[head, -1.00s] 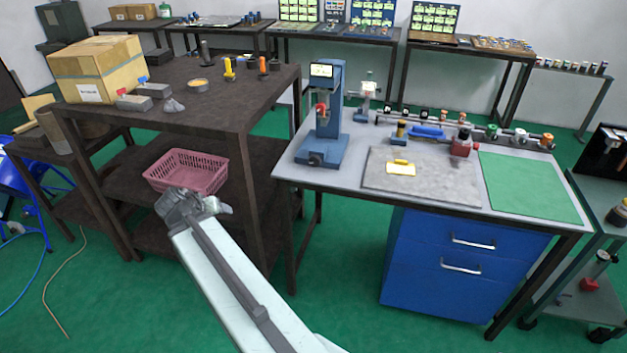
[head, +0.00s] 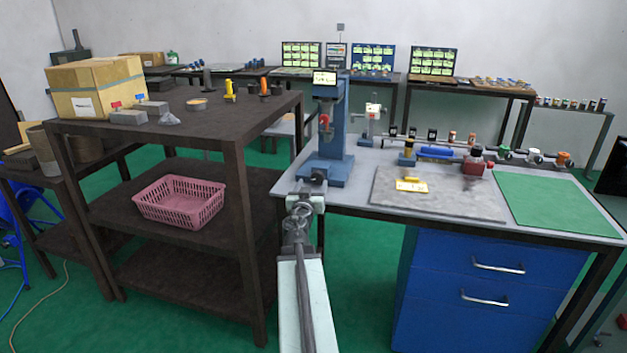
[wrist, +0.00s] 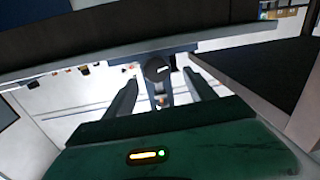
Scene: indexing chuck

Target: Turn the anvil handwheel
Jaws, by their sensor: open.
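The blue bench tester (head: 336,140) stands at the left end of the grey table, with a lit display on top and a red part under its head. The anvil handwheel appears to be the dark round knob low on the tester's front (head: 314,176). In the wrist view this dark knob (wrist: 156,69) has a white mark and appears between the two fingers. My gripper (wrist: 162,74) is open and empty, facing the knob. In the head view my gripper (head: 308,188) is just in front of the tester's base and partly hides it. Contact cannot be told.
A grey mat with a yellow block (head: 411,185) and a green mat (head: 555,208) lie to the right on the table. A dark shelf (head: 180,212) with a pink basket (head: 180,201) stands close on the left. Blue drawers (head: 495,285) are under the table.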

